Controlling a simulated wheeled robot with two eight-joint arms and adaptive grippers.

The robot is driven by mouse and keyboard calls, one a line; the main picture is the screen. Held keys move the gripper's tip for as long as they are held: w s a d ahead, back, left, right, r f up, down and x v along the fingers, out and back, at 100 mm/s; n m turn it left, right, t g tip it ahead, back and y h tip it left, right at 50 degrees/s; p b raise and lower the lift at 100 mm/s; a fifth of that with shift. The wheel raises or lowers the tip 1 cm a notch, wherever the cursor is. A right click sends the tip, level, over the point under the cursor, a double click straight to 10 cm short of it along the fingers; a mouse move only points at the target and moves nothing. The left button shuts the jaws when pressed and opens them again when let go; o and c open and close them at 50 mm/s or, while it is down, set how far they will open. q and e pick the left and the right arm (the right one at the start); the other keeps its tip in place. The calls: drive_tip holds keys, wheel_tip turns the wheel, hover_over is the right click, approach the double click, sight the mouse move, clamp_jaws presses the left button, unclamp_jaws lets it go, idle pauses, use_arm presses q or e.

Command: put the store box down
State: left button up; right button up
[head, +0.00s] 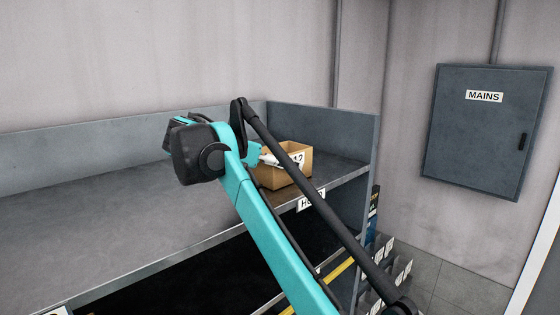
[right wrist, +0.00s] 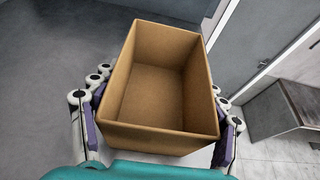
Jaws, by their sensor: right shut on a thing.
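The store box (head: 284,169) is an open-topped brown box with a partly hidden dark-on-white label. It is at the right end of the grey shelf (head: 110,215), near the front edge. It looks upright at shelf level, but I cannot tell whether its bottom touches the shelf. In the right wrist view the box (right wrist: 158,95) is empty. My right gripper (right wrist: 160,103) is shut on it, with fingers against two opposite sides. In the head view my right gripper (head: 267,157) is mostly hidden behind my arm. My left gripper is in neither view.
The shelf has a back wall and a raised right end panel (head: 345,135) close to the box. A label (head: 310,200) is on the front edge below the box. The shelf is clear to the left. A grey MAINS cabinet (head: 485,130) hangs on the right wall.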

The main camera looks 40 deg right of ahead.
drive_tip(key=shift+f, duration=0.1)
drive_tip(key=o, duration=1.3)
drive_tip(key=shift+w, duration=0.1)
drive_tip(key=shift+c, duration=0.2)
drive_tip(key=shift+a+r, duration=0.2)
drive_tip(key=shift+a, duration=0.2)
drive_tip(key=b+v, duration=0.1)
drive_tip(key=v, duration=1)
drive_tip(key=shift+r, duration=0.15)
